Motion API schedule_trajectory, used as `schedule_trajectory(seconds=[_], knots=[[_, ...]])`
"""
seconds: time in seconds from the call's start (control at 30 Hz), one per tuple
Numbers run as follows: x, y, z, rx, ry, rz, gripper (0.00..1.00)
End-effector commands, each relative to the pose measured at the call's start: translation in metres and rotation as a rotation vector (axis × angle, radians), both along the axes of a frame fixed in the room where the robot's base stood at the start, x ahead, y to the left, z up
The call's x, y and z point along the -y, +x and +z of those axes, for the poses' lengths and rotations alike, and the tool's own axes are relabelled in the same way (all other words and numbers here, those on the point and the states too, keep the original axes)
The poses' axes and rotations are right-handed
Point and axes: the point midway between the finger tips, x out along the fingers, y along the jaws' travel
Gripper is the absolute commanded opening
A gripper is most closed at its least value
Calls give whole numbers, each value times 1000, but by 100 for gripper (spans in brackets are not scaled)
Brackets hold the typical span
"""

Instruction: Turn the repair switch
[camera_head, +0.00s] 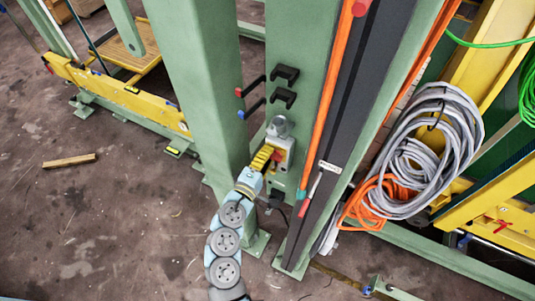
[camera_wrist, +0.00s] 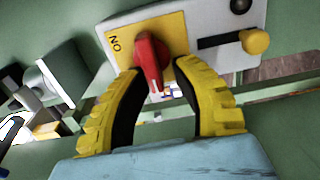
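The repair switch is a red knob (camera_wrist: 151,62) on a yellow plate (camera_wrist: 115,42), fixed to a light grey box (camera_wrist: 212,15). The letters "NO" show on the plate's left part, tilted in this view. The knob's handle points down toward my gripper. My gripper (camera_wrist: 160,68) has its two yellow fingers apart, one on each side of the knob. The left fingertip looks very close to the knob; I cannot tell whether it touches. A gap shows at the right fingertip. In the head view my gripper (camera_head: 266,156) is at the grey switch box (camera_head: 287,145), and hides the knob.
A yellow knob (camera_wrist: 255,41) on a black bar sticks out right of the switch. Green columns (camera_head: 200,70) stand close on both sides. Black hooks (camera_head: 285,74) are above the box. Coiled grey cable (camera_head: 430,150) hangs to the right. Open floor (camera_head: 90,220) lies left.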

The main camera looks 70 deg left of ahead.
Motion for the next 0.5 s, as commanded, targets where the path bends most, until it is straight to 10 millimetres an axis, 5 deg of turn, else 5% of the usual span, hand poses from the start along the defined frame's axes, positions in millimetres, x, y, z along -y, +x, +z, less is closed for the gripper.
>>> schedule_trajectory(seconds=[0.5], knots=[[7, -8, 1, 1, 1, 2, 39]])
